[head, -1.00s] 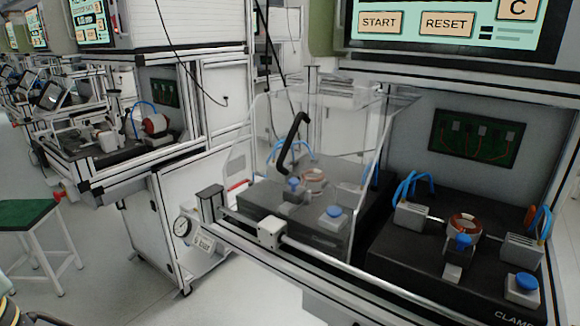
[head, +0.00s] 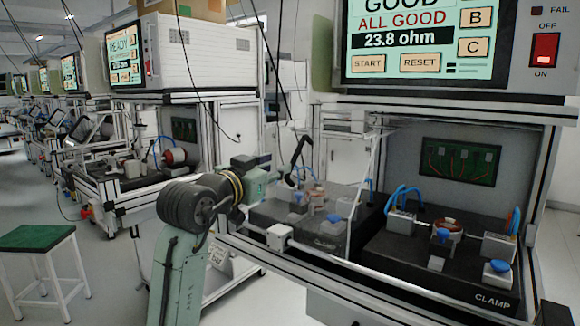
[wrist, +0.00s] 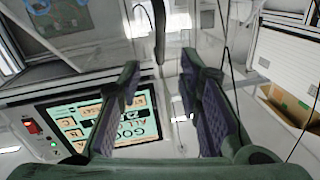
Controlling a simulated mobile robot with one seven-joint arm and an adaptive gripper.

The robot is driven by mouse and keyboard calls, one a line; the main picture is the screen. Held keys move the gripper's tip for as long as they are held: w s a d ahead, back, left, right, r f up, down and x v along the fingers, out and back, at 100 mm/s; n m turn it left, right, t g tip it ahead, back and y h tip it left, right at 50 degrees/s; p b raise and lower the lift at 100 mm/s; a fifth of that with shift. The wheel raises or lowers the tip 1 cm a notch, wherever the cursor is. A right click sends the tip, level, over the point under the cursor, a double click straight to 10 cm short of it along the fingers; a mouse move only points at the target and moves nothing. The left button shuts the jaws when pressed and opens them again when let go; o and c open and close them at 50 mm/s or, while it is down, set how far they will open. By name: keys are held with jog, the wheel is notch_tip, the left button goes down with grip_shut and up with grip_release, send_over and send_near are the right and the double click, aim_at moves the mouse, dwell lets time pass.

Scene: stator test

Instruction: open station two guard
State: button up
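A dark bar, probably the handle (wrist: 158,32), shows beyond and between the fingertips. I cannot tell whether they touch it.
An uncovered fixture marked CLAMP (head: 440,262) sits to the right. A screen (head: 430,45) reading ALL GOOD hangs above. A white front rail (head: 370,290) with a white block (head: 279,237) runs along the bench. A green stool (head: 36,240) stands at the left, with floor around it.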

aim_at(294, 158)
jog(key=p+x, duration=0.2)
jog(key=x, duration=0.8)
jog(key=shift+w+d+p, duration=0.2)
jog(key=shift+w+p, duration=0.1)
jog(key=shift+w, duration=0.05)
jog(key=shift+c, duration=0.2)
grip_shut()
